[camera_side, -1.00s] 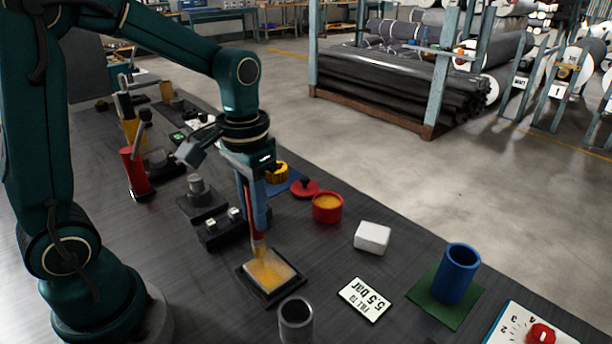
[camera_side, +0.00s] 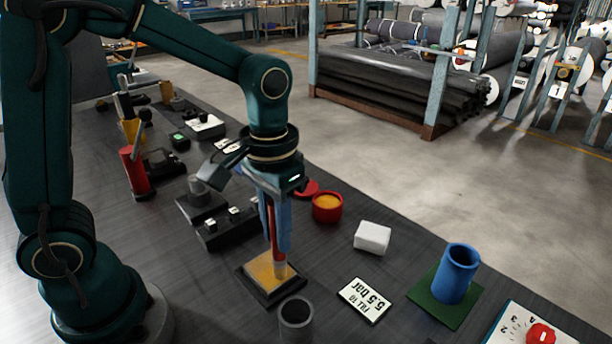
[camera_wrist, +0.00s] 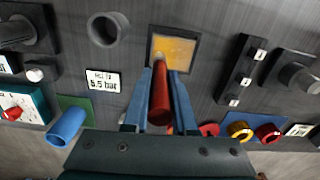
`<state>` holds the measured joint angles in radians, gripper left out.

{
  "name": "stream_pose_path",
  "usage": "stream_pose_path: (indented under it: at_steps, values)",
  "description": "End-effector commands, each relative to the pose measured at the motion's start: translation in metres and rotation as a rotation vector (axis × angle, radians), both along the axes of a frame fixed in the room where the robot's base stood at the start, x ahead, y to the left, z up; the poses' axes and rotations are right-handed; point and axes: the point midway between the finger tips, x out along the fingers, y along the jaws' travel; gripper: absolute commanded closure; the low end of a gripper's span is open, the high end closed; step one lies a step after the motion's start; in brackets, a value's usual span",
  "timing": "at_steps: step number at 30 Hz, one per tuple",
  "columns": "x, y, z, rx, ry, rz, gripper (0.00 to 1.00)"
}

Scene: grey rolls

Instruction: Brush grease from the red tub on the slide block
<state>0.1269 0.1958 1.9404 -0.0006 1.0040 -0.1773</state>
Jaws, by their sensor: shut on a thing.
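My gripper (camera_side: 277,232) is shut on the red handle of a brush (camera_side: 273,226), which points down. The handle also shows between the blue fingers in the wrist view (camera_wrist: 160,97). The brush tip is at the right part of the slide block (camera_side: 263,297), a dark square block whose top is coated with yellow-orange grease; it also shows in the wrist view (camera_wrist: 154,63). I cannot tell how firmly the bristles touch. The red tub (camera_side: 327,212) stands open behind to the right, with yellow grease inside. A red lid (camera_side: 306,189) lies beside it, partly behind my gripper.
A grey cup (camera_side: 296,317) stands just in front of the slide block. A white block (camera_side: 372,238), a "5.5 bar" card (camera_side: 365,300) and a blue cup (camera_side: 457,272) on a green mat are to the right. A black switch block (camera_side: 226,230) is close on the left.

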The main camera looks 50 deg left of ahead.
Motion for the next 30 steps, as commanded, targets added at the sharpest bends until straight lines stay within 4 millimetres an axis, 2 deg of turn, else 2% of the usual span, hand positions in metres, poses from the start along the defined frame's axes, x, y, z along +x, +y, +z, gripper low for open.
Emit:
stream_pose_path:
  at_steps: [19,21,23,30]
  values:
    - [-0.001,0.060,0.000,0.001,0.001,0.004,1.00]
    - [0.001,0.059,0.005,0.001,-0.003,-0.002,1.00]
    - [0.001,0.058,0.023,0.003,-0.010,-0.002,1.00]
    - [0.000,0.058,0.043,0.001,-0.004,-0.001,1.00]
